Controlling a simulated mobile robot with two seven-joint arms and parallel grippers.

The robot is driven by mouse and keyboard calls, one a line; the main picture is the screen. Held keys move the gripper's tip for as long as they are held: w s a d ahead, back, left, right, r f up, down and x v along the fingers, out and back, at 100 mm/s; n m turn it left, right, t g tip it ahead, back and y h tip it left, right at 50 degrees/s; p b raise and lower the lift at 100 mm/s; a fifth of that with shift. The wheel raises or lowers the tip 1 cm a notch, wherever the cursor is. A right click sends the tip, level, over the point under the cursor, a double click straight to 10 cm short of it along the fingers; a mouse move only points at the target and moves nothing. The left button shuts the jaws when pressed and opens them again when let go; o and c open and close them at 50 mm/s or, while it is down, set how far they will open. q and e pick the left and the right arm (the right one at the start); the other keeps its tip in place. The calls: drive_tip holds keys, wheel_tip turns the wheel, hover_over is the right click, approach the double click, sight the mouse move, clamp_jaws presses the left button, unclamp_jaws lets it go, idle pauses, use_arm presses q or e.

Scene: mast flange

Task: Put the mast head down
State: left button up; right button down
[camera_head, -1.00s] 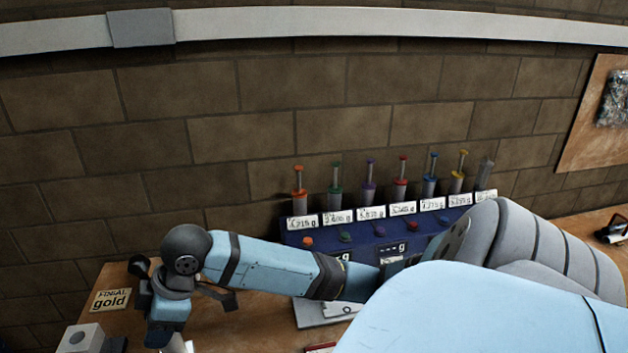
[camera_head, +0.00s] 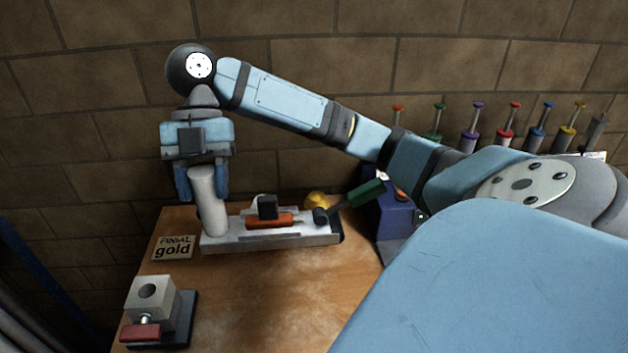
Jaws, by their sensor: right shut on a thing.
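My right gripper (camera_head: 208,185) points down at the left, its blue fingers shut around a pale, off-white cylinder, likely the mast head (camera_head: 209,205). The cylinder is near upright, tilted slightly. Its lower end overlaps the left end of a long grey fixture (camera_head: 270,240) on the table; I cannot tell whether it touches it or hangs in front. The fixture carries an orange-red handle (camera_head: 272,220), a dark block and a green-handled lever (camera_head: 360,197). My left gripper is not in view.
A grey block with a hole (camera_head: 149,291) and a red handle stands at the table's front left. A "FINIAL gold" card (camera_head: 174,248) lies behind it. A yellow piece (camera_head: 318,200) is behind the fixture. A blue rack with coloured plungers is at right. The table's front middle is bare.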

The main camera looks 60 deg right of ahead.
drive_tip(key=shift+s+f, duration=0.15)
drive_tip(key=shift+f, duration=0.05)
wheel_tip(320, 180, down, 20)
drive_tip(key=b, duration=0.2)
drive_tip(key=shift+r, duration=0.25)
drive_tip(key=c, duration=0.6)
unclamp_jaws()
drive_tip(key=shift+f, duration=0.1)
drive_tip(key=shift+o, duration=0.2)
